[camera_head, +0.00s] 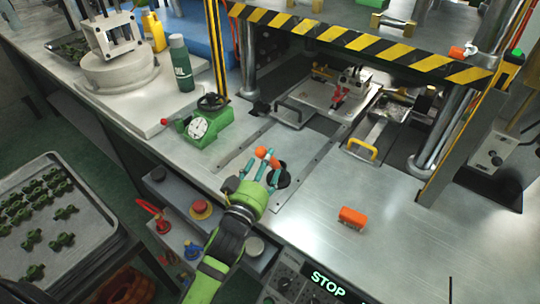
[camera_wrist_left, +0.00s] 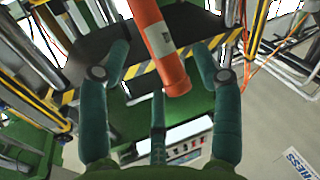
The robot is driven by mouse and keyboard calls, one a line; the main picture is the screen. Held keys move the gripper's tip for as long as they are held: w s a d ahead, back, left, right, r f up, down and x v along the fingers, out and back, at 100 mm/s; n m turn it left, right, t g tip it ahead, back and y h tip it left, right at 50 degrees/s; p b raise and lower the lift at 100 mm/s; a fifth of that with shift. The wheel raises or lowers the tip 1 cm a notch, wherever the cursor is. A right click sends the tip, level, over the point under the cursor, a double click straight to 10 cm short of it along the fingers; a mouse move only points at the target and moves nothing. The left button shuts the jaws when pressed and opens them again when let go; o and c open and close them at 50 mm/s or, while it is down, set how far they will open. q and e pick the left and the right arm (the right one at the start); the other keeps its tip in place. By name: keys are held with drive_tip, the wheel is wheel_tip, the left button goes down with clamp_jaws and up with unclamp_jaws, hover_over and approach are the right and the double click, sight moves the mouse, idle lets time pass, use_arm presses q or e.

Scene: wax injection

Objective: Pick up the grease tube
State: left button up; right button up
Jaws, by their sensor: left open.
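My left gripper (camera_head: 268,166) reaches in from the bottom over the metal bench, its teal fingers spread open. An orange tube, which looks like the grease tube (camera_head: 264,154), shows at its fingertips. In the left wrist view the orange tube (camera_wrist_left: 161,45) with a pale label hangs in from the top edge, between the spread fingers of the gripper (camera_wrist_left: 160,75). I see no clear grip on it; whether a finger touches it, I cannot tell. The tube's far end is cut off by the frame. My right gripper is not in view.
An orange block (camera_head: 352,217) lies on the bench to the right. A green gauge device (camera_head: 205,125) stands to the left, with a green bottle (camera_head: 181,65) behind it. The striped press frame (camera_head: 350,42) rises behind.

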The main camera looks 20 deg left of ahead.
use_arm(q)
drive_tip(key=w, duration=0.3)
drive_tip(key=shift+d, duration=0.15)
drive_tip(key=shift+w+f, duration=0.15)
drive_tip(key=shift+w, duration=0.3)
drive_tip(key=c, duration=1.3)
drive_tip(key=shift+p, duration=0.3)
clamp_jaws()
drive_tip(key=shift+r, duration=0.2)
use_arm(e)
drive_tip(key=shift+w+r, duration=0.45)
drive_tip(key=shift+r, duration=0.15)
